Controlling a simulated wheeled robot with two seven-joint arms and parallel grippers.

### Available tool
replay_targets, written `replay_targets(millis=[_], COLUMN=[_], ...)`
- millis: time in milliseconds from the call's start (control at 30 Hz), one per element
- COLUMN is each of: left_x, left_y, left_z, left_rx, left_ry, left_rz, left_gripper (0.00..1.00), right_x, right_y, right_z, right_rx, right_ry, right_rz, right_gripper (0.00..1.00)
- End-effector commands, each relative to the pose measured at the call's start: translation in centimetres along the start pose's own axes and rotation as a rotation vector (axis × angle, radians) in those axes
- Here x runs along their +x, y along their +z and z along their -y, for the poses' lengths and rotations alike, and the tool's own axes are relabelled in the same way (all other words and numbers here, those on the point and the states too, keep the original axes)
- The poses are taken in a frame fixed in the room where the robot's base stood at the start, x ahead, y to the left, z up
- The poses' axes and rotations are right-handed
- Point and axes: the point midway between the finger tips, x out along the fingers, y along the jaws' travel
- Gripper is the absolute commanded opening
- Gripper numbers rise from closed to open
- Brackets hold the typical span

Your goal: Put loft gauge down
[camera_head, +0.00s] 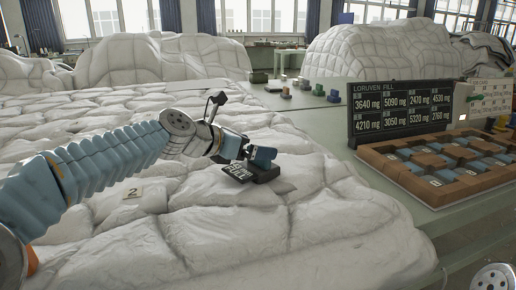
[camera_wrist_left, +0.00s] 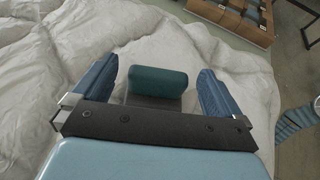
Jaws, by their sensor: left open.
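The loft gauge appears to be the dark block (camera_head: 264,174) with a lettered black plate on its front, resting on the white quilted duvet (camera_head: 150,240). In the left wrist view its dark green upper part (camera_wrist_left: 157,82) stands on a grey base. My left gripper (camera_head: 250,154) reaches over it from the left. In the left wrist view my left gripper's blue fingers (camera_wrist_left: 157,88) are spread, one on each side of the green part, with visible gaps. The finger ends partly hide the gauge in the head view. My right gripper is not in view.
A board of milligram readings (camera_head: 415,108) stands at right behind a brown compartment tray (camera_head: 376,163) on a pale green table (camera_head: 440,205). Several small blocks stand farther back. Large duvet heaps (camera_head: 385,50) fill the background.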

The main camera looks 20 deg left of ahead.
Motion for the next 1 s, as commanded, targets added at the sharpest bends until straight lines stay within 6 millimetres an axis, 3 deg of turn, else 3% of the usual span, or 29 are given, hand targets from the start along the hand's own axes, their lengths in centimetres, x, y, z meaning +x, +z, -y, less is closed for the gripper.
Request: replay_targets(millis=[200, 400, 600, 1000], left_x=[-5.2, -8.7, -9.8, -9.8], left_y=[0.0, 0.0, 0.0, 0.0], left_z=[0.0, 0.0, 0.1, 0.1], left_rx=[0.001, 0.0, -0.001, -0.001], left_ry=[0.003, 0.002, -0.001, -0.001], left_rz=[0.002, 0.001, 0.001, 0.0], left_gripper=[1.0, 1.0, 1.0, 1.0], right_x=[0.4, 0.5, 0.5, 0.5], right_y=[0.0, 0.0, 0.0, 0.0], right_z=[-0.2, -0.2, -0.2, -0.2], right_rx=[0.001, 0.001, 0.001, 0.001], right_ry=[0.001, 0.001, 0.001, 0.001], right_rz=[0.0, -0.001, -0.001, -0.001], right_gripper=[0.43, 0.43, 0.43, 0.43])
